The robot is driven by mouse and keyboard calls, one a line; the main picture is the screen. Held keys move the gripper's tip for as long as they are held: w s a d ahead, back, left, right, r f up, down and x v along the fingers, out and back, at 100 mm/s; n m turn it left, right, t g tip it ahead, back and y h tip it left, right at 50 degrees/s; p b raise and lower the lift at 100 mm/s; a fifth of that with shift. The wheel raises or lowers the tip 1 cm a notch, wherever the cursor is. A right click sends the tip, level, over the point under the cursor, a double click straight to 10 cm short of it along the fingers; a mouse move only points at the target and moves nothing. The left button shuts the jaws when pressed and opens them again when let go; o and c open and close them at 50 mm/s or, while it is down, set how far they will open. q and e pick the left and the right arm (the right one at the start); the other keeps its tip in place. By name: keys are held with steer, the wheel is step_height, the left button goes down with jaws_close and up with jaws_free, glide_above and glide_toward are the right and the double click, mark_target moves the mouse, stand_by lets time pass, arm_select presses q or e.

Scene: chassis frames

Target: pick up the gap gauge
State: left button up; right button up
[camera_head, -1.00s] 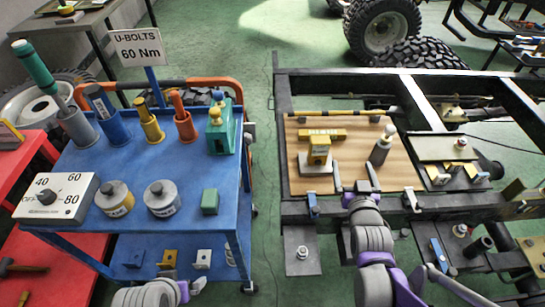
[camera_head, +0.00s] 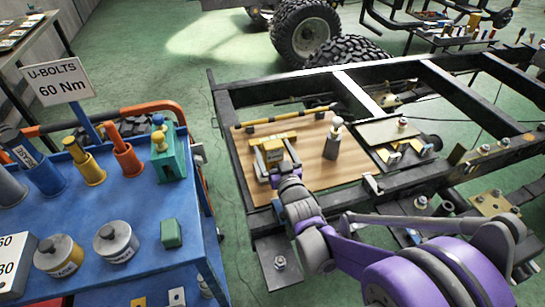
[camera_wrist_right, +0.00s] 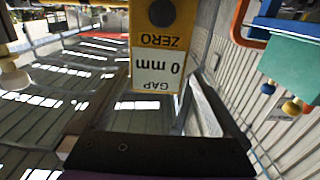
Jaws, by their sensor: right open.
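The gap gauge (camera_head: 271,153) is a yellow block standing on the wooden board (camera_head: 316,172) on the chassis frame. In the right wrist view the gauge (camera_wrist_right: 161,45) shows its labels upside down, "ZERO" and "GAP 0 mm". My right gripper (camera_head: 274,167) is open at the near side of the gauge. In the wrist view its two fingers (camera_wrist_right: 155,106) stand on either side of the label's lower part, with gaps visible. The gauge's base is mostly hidden by the gripper in the head view. My left gripper is out of view.
A grey post with a light knob (camera_head: 333,140) stands right of the gauge on the board. A yellow-and-black rod (camera_head: 290,117) lies along the board's far edge.

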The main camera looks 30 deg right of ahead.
steer(key=x, duration=0.4)
steer(key=shift+w+d, duration=0.25)
steer(key=shift+w, duration=0.05)
steer(key=shift+r, duration=0.1)
steer(key=c, duration=1.5)
